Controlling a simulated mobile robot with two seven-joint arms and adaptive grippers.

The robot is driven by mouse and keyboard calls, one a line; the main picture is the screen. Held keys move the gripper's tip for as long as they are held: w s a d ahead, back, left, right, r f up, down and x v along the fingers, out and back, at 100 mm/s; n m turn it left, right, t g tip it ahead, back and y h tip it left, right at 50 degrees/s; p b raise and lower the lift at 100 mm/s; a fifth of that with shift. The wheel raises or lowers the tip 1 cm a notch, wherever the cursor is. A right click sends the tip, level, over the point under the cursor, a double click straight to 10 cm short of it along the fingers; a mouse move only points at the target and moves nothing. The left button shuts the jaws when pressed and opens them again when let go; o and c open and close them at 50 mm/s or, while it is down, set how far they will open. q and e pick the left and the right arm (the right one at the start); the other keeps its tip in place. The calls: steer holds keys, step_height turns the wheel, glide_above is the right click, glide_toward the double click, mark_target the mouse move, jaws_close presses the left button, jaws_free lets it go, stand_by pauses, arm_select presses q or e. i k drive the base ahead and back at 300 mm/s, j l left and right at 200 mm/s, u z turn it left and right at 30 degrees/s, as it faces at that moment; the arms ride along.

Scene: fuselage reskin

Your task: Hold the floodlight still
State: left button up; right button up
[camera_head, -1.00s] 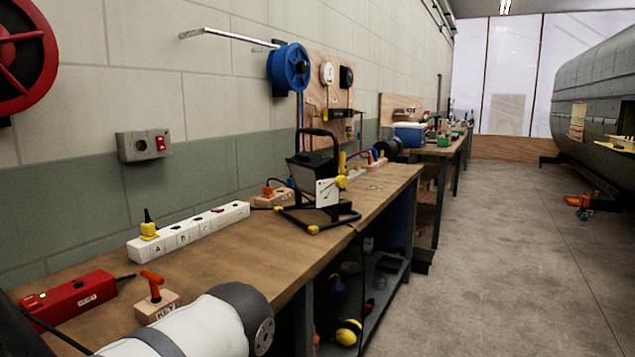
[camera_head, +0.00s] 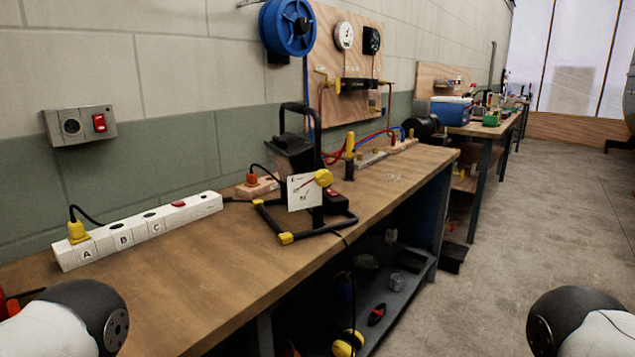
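The floodlight (camera_head: 295,157) stands on the wooden workbench (camera_head: 205,290), in the middle of the head view. It has a black lamp body, a black handle on top and a black tube stand with yellow feet. A white card (camera_head: 303,192) and a yellow knob (camera_head: 323,178) show on its near side. A dark cable runs from it over the bench's front edge. Parts of my arms show at the lower left and lower right corners, both apart from the floodlight. Neither gripper is in view.
A white power strip (camera_head: 140,231) with a yellow plug lies left of the floodlight. An orange plug on a wooden block (camera_head: 257,187) sits behind it. A wall socket box (camera_head: 80,124) and blue hose reel (camera_head: 287,27) are on the wall. Concrete floor (camera_head: 520,220) is clear at right.

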mark_target(323, 177)
steer(key=i+l+u, duration=0.3)
steer(key=l+u, duration=0.2)
steer(key=i+l+u, duration=0.2)
steer(key=l+u, duration=0.3)
steer(key=l, duration=0.2)
steer(key=l+u, duration=0.5)
steer(key=l, duration=0.15)
steer(key=l+u, duration=0.5)
steer(key=l, duration=0.25)
